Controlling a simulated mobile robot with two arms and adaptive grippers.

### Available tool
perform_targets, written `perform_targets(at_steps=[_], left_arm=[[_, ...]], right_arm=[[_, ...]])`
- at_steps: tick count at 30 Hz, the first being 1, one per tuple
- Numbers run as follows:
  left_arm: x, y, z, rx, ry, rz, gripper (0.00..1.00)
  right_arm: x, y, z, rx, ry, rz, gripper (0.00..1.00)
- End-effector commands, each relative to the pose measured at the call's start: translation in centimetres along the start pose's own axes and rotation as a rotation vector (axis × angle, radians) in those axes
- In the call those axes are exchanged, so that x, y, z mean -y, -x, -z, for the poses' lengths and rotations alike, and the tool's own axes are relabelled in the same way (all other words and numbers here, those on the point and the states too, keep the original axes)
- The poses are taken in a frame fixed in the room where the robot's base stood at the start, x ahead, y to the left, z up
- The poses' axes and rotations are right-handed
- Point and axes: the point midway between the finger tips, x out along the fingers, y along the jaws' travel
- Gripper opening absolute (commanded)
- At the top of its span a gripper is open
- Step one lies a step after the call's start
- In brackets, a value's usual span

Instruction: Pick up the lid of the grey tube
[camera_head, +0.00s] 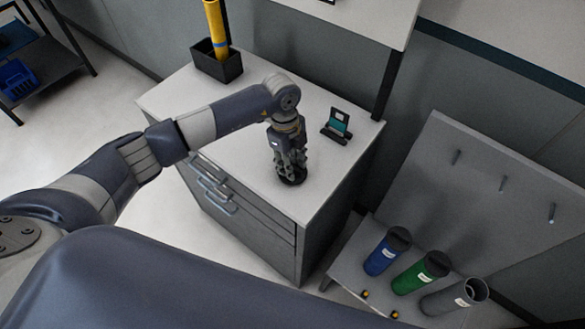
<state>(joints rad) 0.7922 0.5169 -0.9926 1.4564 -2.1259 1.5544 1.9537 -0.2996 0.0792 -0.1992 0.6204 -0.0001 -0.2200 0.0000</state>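The grey tube (444,300) stands on the low stand at the lower right, and its top is open with no lid on it. A round black lid (291,180) lies on the white top of the drawer cabinet. My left gripper (290,170) points straight down at this lid, with its fingertips at or just over it. The fingers cover part of the lid, and I cannot tell whether they grip it. My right gripper is not in view.
A blue tube (381,257) and a green tube (413,277), both with black caps, stand beside the grey one. A small teal-and-black holder (338,125) and a black box (217,66) with a yellow roll (215,22) stand on the cabinet (240,150). The cabinet's front corner is clear.

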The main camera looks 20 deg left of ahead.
Motion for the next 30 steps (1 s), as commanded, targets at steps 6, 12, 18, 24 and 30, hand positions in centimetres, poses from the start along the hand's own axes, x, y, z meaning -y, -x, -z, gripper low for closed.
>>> perform_targets(at_steps=[6,12,18,24,30], left_arm=[[0.0,0.0,0.0,-0.001,0.000,0.000,0.09],[0.0,0.0,0.0,-0.001,0.000,0.000,0.00],[0.0,0.0,0.0,-0.001,0.000,0.001,0.00],[0.1,0.6,0.1,-0.002,-0.001,0.003,0.00],[0.2,3.2,0.3,0.001,-0.003,0.008,0.00]], right_arm=[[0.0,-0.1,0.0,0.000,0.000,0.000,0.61],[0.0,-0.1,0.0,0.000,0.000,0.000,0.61],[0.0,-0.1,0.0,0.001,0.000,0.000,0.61],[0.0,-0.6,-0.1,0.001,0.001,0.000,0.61],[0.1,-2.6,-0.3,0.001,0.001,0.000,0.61]])
